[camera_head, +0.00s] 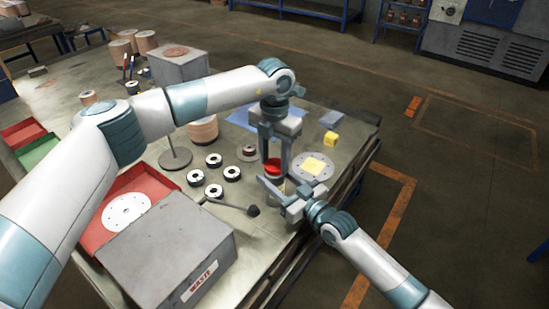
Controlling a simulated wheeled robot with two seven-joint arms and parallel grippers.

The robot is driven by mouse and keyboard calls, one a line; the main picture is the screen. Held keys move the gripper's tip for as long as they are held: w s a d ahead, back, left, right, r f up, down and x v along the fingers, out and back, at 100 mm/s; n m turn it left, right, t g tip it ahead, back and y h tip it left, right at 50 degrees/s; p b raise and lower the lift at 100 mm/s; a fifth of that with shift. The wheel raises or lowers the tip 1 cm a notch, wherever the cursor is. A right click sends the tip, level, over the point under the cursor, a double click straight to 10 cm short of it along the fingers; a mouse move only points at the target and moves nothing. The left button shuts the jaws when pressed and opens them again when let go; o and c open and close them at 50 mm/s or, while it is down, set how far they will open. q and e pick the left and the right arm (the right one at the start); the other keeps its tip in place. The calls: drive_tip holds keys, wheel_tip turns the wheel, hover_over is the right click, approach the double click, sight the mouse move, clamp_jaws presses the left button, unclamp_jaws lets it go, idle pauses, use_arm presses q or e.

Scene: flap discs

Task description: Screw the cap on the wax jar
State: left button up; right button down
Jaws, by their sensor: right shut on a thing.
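The wax jar (273,183) is upright near the table's right edge, mostly hidden by my grippers. The red cap (272,164) sits at the top of the jar; whether it is threaded on cannot be seen. My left gripper (274,165) points straight down from above, with its fingers apart on either side of the cap. Any contact with the cap is unclear. My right gripper (273,188) comes in from the lower right and is shut on the jar's body.
A pale round disc with a yellow pad (315,166) lies close right of the jar, with a yellow block (331,139) behind. Several black-rimmed rings (214,191) and a dark-knobbed rod (253,210) lie left. A grey box (170,255) and red tray (103,232) stand front left.

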use_arm(q)
drive_tip(key=c, duration=0.3)
drive_tip(key=shift+m, duration=0.8)
drive_tip(key=o, duration=1.2)
drive_tip(key=shift+o, duration=0.2)
drive_tip(key=shift+r, duration=0.15)
wheel_tip(320, 180, up, 12)
use_arm(e)
drive_tip(key=c, duration=0.8)
unclamp_jaws()
